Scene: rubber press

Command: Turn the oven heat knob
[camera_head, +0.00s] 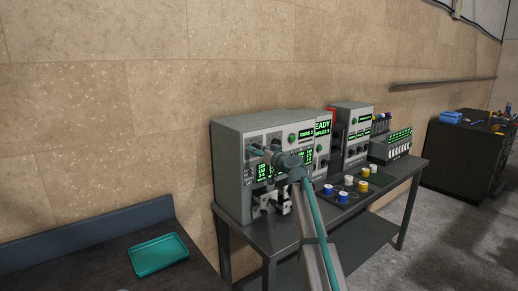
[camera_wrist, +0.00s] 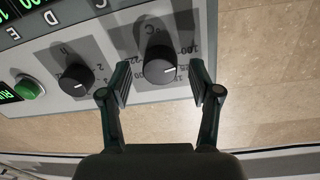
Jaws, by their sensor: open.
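The oven heat knob (camera_wrist: 160,66) is black with a white pointer line and sits on a panel marked with °C and numbers. In the wrist view it lies between the two fingers of my gripper (camera_wrist: 165,88), which is open. I cannot tell whether the fingers touch the knob. In the head view my gripper (camera_head: 264,151) is at the upper left of the grey oven's front (camera_head: 234,170). The arm hides part of that panel.
A second black knob (camera_wrist: 76,78) and a green button (camera_wrist: 28,88) are beside the heat knob. Blue, white and yellow-capped containers stand on the dark table (camera_head: 262,236). A green tray (camera_head: 158,254) lies on the left bench. A tan wall (camera_head: 110,120) is close behind.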

